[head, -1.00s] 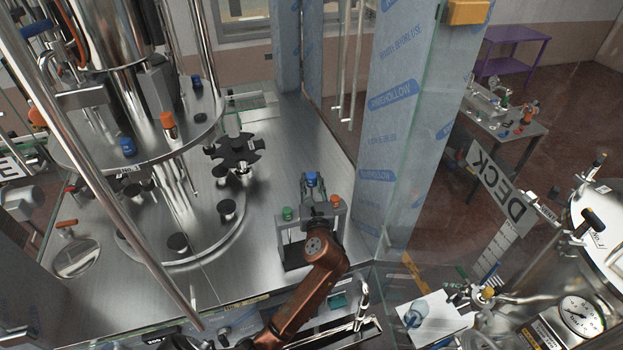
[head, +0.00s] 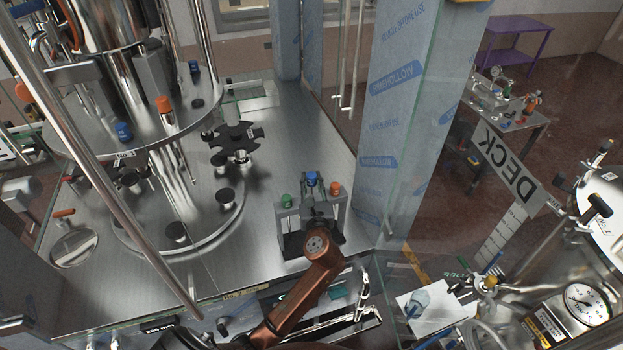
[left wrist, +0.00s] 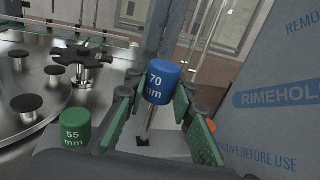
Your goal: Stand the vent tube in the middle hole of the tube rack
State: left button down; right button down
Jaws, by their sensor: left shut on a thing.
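The vent tube, with a blue cap (head: 312,178) marked 70 mm and a thin shiny stem, is held upright over the middle of the tube rack (head: 291,240). Its cap also shows large in the left wrist view (left wrist: 163,82). My left gripper (head: 313,192) is shut on it, with green-padded fingers on both sides. A green-capped tube (head: 287,201), marked 55 mm in the left wrist view (left wrist: 76,135), stands on the left of the rack. An orange-capped tube (head: 335,188) stands on the right. My right gripper is out of view.
A steel vessel with posts and a round plate (head: 150,140) fills the left. A black star-shaped knob (head: 232,138) stands behind the rack. A film-wrapped column (head: 395,110) rises close on the right. Bare steel deck (head: 300,125) lies behind the rack.

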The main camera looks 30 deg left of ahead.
pick_arm(q)
jog(key=shift+f+b, duration=1.6)
jog(key=shift+f, duration=1.95)
jog(key=shift+f, duration=0.3)
jog(key=c, duration=1.6)
grip_release()
